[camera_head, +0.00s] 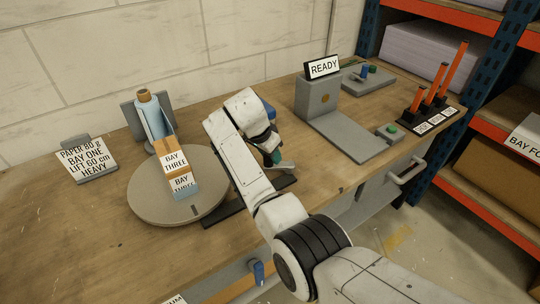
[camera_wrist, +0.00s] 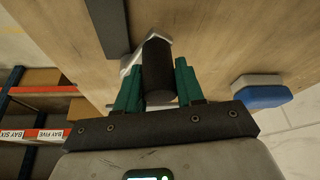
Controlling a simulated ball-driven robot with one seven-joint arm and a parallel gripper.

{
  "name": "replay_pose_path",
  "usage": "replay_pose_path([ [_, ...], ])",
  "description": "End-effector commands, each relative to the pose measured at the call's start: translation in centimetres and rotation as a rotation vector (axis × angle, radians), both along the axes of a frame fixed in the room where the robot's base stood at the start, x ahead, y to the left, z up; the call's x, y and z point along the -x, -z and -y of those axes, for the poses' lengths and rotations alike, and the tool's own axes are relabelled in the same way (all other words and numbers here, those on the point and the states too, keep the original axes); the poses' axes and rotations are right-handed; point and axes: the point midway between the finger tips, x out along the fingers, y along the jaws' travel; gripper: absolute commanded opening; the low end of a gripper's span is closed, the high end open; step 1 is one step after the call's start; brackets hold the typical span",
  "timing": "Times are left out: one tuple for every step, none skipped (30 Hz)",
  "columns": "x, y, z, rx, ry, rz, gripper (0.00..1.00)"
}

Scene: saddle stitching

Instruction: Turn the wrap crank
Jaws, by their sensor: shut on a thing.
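The wrap crank shows in the wrist view as a black cylindrical handle (camera_wrist: 158,68) with a pale metal arm behind it. My gripper (camera_wrist: 160,85) has its two green fingers on either side of this handle and is shut on it. In the head view my gripper (camera_head: 271,157) is low over the bench, mostly hidden behind my own arm. A grey piece of the crank (camera_head: 286,166) shows just right of it. A round turntable (camera_head: 150,205) stands to the left, bearing a blue and orange bundle labelled BAY THREE (camera_head: 177,170).
A grey machine with a READY sign (camera_head: 322,68) stands right of my arm, its plate reaching forward. A stand with orange bars (camera_head: 430,98) is at the far right. A paper sign (camera_head: 87,158) stands at the left. Bare wood (camera_head: 60,230) lies at the front left.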

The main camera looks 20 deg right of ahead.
Motion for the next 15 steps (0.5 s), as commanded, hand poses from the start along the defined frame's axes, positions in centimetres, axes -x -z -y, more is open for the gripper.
replay_pose_path([
  [-0.04, -0.03, -0.08, -0.001, -0.001, 0.002, 0.0],
  [-0.03, -0.03, -0.08, 0.0, 0.0, 0.001, 0.0],
  [-0.03, -0.03, -0.08, -0.001, -0.001, 0.0, 0.0],
  [-0.03, -0.03, -0.08, -0.001, -0.001, 0.0, 0.0],
  [-0.03, -0.03, -0.08, -0.001, -0.001, 0.0, 0.0],
  [-0.03, -0.03, -0.08, -0.001, -0.001, 0.0, 0.0],
  [-0.02, -0.03, -0.07, -0.001, -0.001, 0.0, 0.0],
  [-0.02, -0.03, -0.07, -0.001, -0.001, 0.0, 0.0],
  [-0.02, -0.02, -0.07, -0.001, -0.001, 0.0, 0.41],
  [-0.03, -0.03, -0.06, -0.001, -0.001, 0.0, 0.44],
  [-0.02, -0.03, -0.06, -0.001, -0.001, 0.0, 0.47],
  [-0.02, -0.02, -0.05, -0.001, -0.001, 0.0, 0.51],
  [-0.01, -0.02, -0.04, -0.001, -0.001, 0.0, 0.54],
  [-0.01, -0.02, -0.04, -0.001, -0.001, 0.0, 0.57],
  [-0.01, -0.01, -0.03, -0.001, -0.001, 0.0, 0.58],
])
